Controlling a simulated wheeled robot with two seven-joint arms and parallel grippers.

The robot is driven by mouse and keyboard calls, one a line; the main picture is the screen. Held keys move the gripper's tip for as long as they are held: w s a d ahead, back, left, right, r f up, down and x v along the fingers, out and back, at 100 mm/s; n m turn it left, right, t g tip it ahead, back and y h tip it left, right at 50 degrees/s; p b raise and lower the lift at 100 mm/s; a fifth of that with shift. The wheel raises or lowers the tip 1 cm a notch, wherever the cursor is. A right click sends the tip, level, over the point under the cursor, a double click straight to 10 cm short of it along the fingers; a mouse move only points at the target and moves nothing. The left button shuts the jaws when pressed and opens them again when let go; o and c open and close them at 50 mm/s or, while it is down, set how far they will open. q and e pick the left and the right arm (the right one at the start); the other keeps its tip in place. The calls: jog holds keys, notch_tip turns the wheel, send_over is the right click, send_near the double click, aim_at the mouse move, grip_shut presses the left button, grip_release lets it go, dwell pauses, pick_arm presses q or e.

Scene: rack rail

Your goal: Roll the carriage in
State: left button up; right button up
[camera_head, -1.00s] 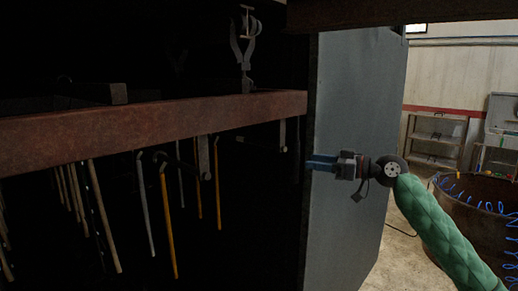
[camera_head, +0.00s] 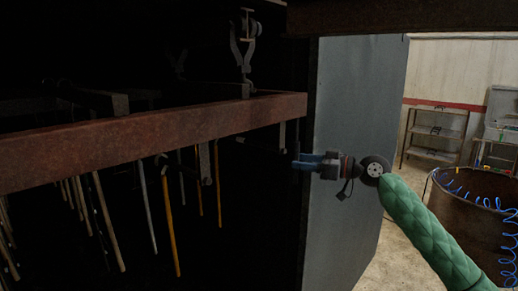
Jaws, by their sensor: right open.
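The carriage is a rusty red-brown beam (camera_head: 150,140) that crosses the dark opening from the left edge to near the grey panel. A metal hook with a trolley (camera_head: 243,45) stands above the beam near its right end. Several thin rods, some orange (camera_head: 169,215), hang below it. My right gripper (camera_head: 302,163), with blue fingers, is open below and near the beam's right end, in front of the opening's dark right edge. I cannot tell whether its fingertips touch anything. My left gripper is not in view.
A grey upright panel (camera_head: 352,150) stands right of the opening, behind my right gripper. A dark beam (camera_head: 390,17) crosses the top. A rusty round drum (camera_head: 470,215) with blue coiled hose stands at the right. Shelves (camera_head: 435,135) stand by the back wall.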

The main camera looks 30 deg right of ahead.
jog(key=shift+w+a, duration=0.1)
jog(key=shift+w, duration=0.1)
jog(key=shift+a+r, duration=0.1)
jog(key=shift+p+x, duration=0.4)
jog(key=shift+x, duration=0.8)
jog(key=shift+c, duration=0.2)
grip_shut()
jog(key=shift+s, duration=0.1)
